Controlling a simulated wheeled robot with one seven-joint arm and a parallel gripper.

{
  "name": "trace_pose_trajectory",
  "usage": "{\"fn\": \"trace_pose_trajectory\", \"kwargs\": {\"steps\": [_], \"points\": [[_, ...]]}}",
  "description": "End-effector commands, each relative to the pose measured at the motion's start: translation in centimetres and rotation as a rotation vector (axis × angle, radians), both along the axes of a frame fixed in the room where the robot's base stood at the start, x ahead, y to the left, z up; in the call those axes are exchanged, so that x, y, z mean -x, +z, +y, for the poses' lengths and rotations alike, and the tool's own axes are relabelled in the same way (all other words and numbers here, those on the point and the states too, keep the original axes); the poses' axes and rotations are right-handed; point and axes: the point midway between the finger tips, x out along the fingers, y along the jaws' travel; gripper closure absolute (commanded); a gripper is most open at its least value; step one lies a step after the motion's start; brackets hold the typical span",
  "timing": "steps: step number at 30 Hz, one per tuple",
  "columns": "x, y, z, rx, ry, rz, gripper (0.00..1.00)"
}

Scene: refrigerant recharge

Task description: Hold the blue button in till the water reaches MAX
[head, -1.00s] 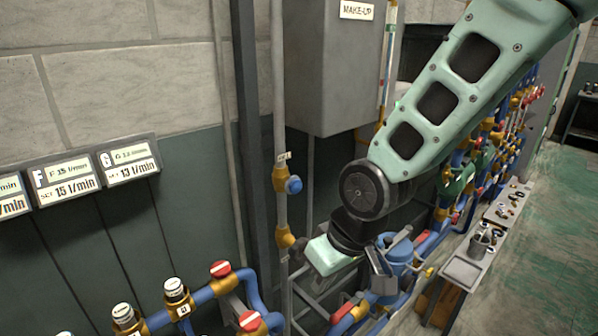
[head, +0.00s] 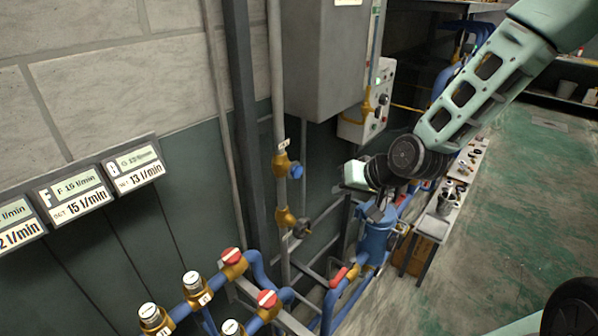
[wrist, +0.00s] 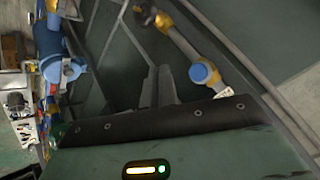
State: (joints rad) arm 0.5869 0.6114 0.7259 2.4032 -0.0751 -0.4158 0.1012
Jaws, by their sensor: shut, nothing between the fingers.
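The blue button (head: 297,171) sticks out from a brass fitting (head: 281,165) on the upright grey pipe left of centre. It also shows in the wrist view (wrist: 203,73), right of the fingers. My gripper (head: 373,213) is right of the button and lower in the head view, apart from it. In the wrist view its two grey fingers (wrist: 158,72) are together and hold nothing. A thin sight tube (head: 375,40) runs along the right side of the grey tank (head: 325,60). Its water level and MAX mark are too small to read.
Brass valves with red caps (head: 232,257) and blue pipes fill the lower left. A blue canister (head: 377,240) stands under my gripper. A control box (head: 372,105) hangs behind. A bench (head: 416,238) is at right, with open green floor beyond.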

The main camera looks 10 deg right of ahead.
Motion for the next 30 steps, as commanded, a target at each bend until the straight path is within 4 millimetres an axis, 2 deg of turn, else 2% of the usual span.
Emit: {"fn": "trace_pose_trajectory", "kwargs": {"steps": [8, 21, 30], "points": [[-0.9, -0.1, 0.7, 0.002, 0.003, 0.000, 1.00], [-5.5, -0.2, 4.1, 0.001, 0.002, 0.001, 1.00], [-7.0, -0.1, 5.2, 0.001, 0.002, 0.002, 1.00]]}}
